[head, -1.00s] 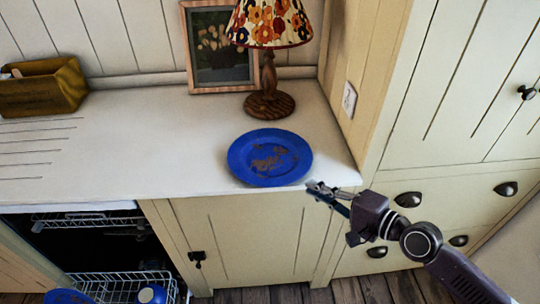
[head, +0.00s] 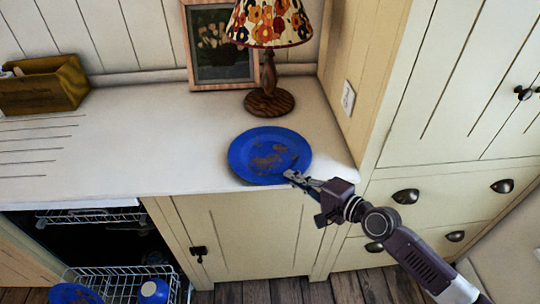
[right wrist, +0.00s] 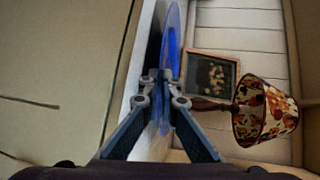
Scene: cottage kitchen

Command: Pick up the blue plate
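The blue plate (head: 262,143) has brown stains on its middle and lies on the white counter near its front edge. My right gripper (head: 293,177) reaches in from the right at the plate's front right rim. In the right wrist view the plate (right wrist: 172,38) shows nearly edge-on. The fingers of the right gripper (right wrist: 160,80) are drawn together on either side of its rim, and they look shut on it. The exact contact is partly hidden by the fingers. My left gripper is not in view.
A lamp (head: 270,103) with a flowered shade and a framed picture (head: 219,72) stand behind the plate. A wooden box (head: 45,88) is at the far left. Below the counter, an open dishwasher rack (head: 110,284) holds blue dishes. A cabinet wall (head: 350,60) bounds the counter's right side.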

